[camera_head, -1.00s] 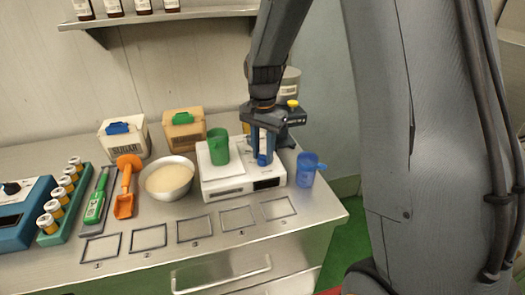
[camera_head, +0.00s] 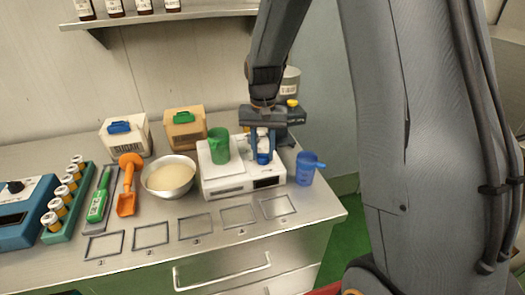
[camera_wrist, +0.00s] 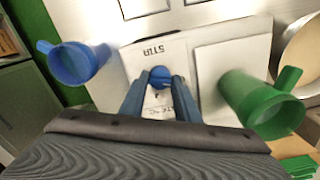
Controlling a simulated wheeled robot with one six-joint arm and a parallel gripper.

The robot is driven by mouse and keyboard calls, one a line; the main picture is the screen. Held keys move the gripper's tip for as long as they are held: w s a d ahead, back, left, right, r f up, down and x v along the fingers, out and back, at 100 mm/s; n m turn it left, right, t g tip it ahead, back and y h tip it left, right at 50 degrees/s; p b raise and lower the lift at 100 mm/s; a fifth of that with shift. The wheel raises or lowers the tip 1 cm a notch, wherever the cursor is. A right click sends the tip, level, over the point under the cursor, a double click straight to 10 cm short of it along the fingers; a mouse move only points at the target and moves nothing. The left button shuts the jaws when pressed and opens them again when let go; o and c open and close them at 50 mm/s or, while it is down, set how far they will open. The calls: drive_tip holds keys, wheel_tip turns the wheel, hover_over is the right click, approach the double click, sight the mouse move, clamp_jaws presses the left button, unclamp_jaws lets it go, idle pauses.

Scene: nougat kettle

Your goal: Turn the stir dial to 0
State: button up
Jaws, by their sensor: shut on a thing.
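The blue stir dial (camera_wrist: 160,77) sits on top of the white stirrer unit (camera_wrist: 182,44), near the printed word STIR. The unit also shows in the head view (camera_head: 232,193). My gripper (camera_wrist: 160,82) points down with a blue finger on each side of the dial and is shut on it. In the head view, my gripper (camera_head: 263,157) is at the unit's right side. The dial's pointer and scale marks are too small or covered to read. A green cup (camera_head: 219,147) stands on the unit's plate, left of my gripper.
A blue cup (camera_head: 307,168) stands close right of the unit. A bowl of pale powder (camera_head: 169,190) is to its left, beside an orange scoop (camera_head: 127,200). A grey container (camera_head: 291,82) stands behind my gripper. Marked squares line the clear front edge.

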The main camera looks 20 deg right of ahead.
sight(263, 154)
drive_tip(key=o, duration=1)
drive_tip(key=shift+o, duration=0.2)
drive_tip(key=shift+r, duration=0.15)
wheel_tip(263, 154, up, 8)
drive_tip(key=shift+f+b, duration=0.2)
drive_tip(key=shift+b, duration=0.95)
drive_tip(key=s+f+n, duration=0.1)
drive_tip(key=s+f, duration=0.2)
drive_tip(key=s, duration=0.2)
drive_tip(key=s+f+n+t+b, duration=0.1)
drive_tip(key=s+f+n, duration=0.1)
drive_tip(key=s, duration=0.4)
drive_tip(key=s+f+n+b, duration=0.1)
drive_tip(key=s+f, duration=0.3)
drive_tip(key=s, duration=0.2)
drive_tip(key=shift+s, duration=0.2)
